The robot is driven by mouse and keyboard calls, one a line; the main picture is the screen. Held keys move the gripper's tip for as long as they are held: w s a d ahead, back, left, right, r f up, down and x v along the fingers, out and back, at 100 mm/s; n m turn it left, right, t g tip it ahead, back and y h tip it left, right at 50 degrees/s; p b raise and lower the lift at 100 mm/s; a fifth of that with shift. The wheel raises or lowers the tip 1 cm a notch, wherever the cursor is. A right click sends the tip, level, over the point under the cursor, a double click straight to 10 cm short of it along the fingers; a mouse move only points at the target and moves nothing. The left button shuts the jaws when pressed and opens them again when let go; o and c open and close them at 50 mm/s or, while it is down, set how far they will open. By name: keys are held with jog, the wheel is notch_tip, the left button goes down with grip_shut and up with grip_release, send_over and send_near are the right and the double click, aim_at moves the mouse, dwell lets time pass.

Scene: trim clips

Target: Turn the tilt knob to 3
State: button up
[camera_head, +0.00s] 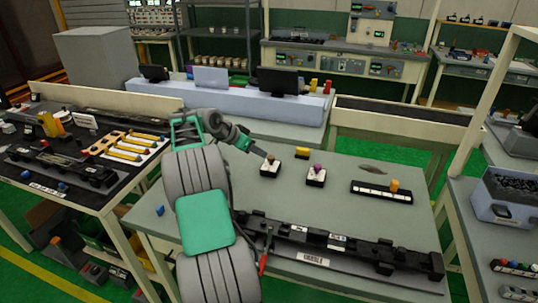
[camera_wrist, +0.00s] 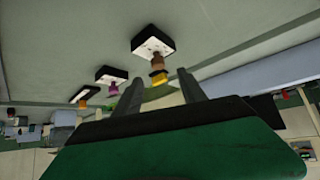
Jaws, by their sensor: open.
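Several small control units stand on the grey table. The nearest to my gripper (camera_head: 262,153) has a brown knob (camera_head: 270,158) on a white-topped black base (camera_head: 269,170). Beside it, to the right, is a unit with a purple knob (camera_head: 316,168). I cannot read any labels or scale, so I cannot tell which is the tilt knob. In the wrist view, my open gripper (camera_wrist: 160,88) has the brown knob (camera_wrist: 157,62) in line with the gap between its fingers, apparently just beyond the tips. The purple knob (camera_wrist: 113,89) lies left of the fingers there.
A yellow block (camera_head: 302,152) stands behind the two knob units. A long black trim part (camera_head: 335,243) lies along the table's front. The table between them is mostly clear.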

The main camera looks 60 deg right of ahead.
aim_at(271, 157)
jog(key=x, duration=0.2)
jog(key=p+x, duration=0.1)
jog(key=x, duration=0.5)
jog(key=shift+s+d, duration=0.15)
jog(key=shift+s, duration=0.2)
jog(key=shift+c, duration=0.3)
jog(key=shift+r, duration=0.1)
grip_shut()
